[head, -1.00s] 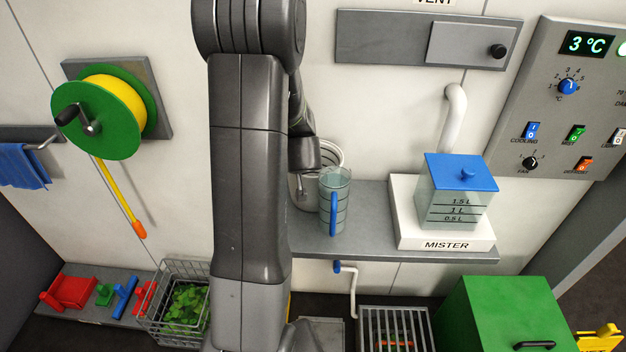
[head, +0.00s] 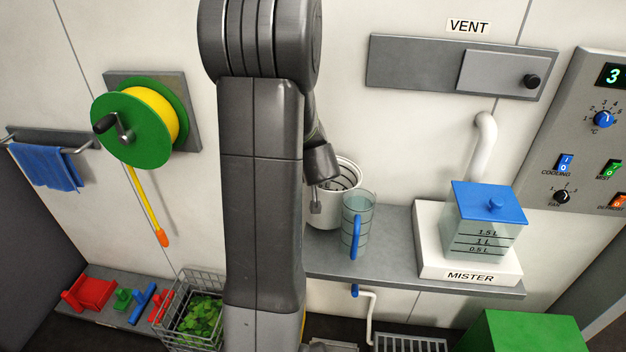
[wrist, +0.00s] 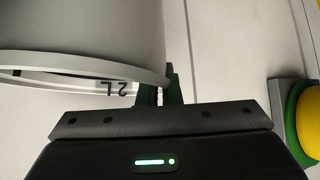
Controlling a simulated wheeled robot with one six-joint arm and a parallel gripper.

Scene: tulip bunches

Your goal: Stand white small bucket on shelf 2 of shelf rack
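The white small bucket (head: 348,178) is upright at the back of the grey ledge, partly behind the clear jug and my arm. Whether its base touches the ledge is hard to tell. In the wrist view the bucket (wrist: 85,38) fills the upper left, with an upside-down "2 L" mark by its rim. My gripper (wrist: 162,92) has its dark fingers close together at the bucket's rim, one on each side of the wall, and looks shut on it. In the head view the gripper (head: 316,205) is mostly hidden at the bucket's left side. The shelf rack is not in view.
A clear jug (head: 362,225) with a blue handle stands right in front of the bucket. The mister tank (head: 485,232) on its white base is further right on the ledge (head: 395,275). A green hose reel (head: 125,125) is on the wall at left; a wire basket (head: 190,310) stands below.

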